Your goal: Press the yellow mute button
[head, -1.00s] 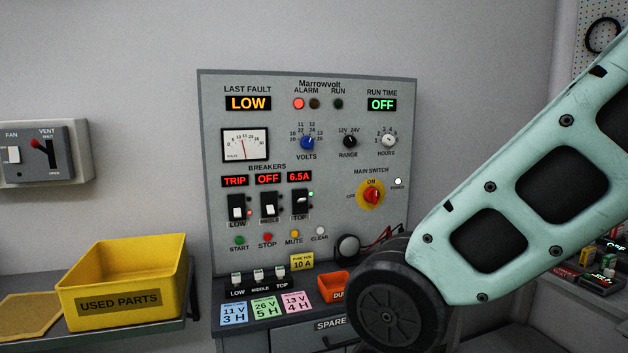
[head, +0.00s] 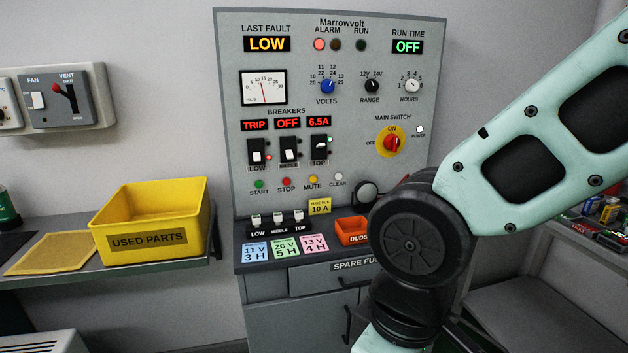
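The green start button (head: 259,184) is at the row's left end. The red alarm lamp is lit. My arm's teal and black links fill the right side, and the black joint is right of and below the button row. My gripper is outside the picture.
A yellow USED PARTS bin (head: 150,241) stands on the left shelf. A round black-rimmed item (head: 367,194) is right of the buttons.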

